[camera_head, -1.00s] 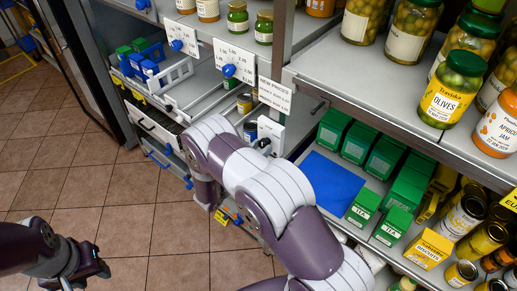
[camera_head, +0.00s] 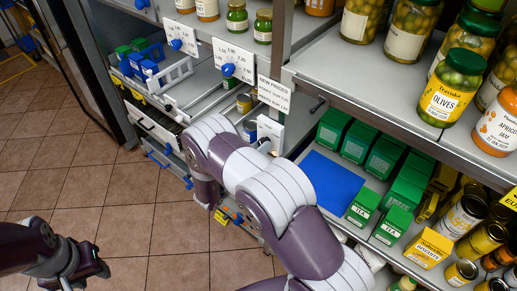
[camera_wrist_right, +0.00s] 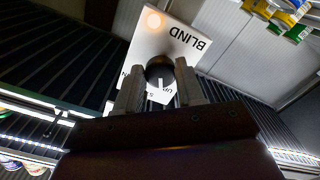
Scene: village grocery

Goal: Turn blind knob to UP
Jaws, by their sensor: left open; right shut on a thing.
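The blind knob (camera_wrist_right: 160,68) is a dark round knob on a tilted white plate (camera_wrist_right: 150,38) lettered BLIND in the right wrist view. My right gripper (camera_wrist_right: 160,90) is shut on it, one finger on each side. Part of an UP label (camera_wrist_right: 167,91) shows between the fingers, near a pale mark; the knob's exact setting is hard to tell. In the head view, the white control box (camera_head: 270,131) stands beyond my right arm, which hides most of that gripper. My left gripper (camera_head: 98,270) is open and empty over the floor at the lower left.
Two white panels with blue knobs, one here (camera_head: 229,70), hang on the shelf edge to the left. Green tea boxes (camera_head: 363,207), a blue mat (camera_head: 331,183) and glass jars (camera_head: 451,88) fill shelves at right. Tiled floor (camera_head: 150,225) is clear at left.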

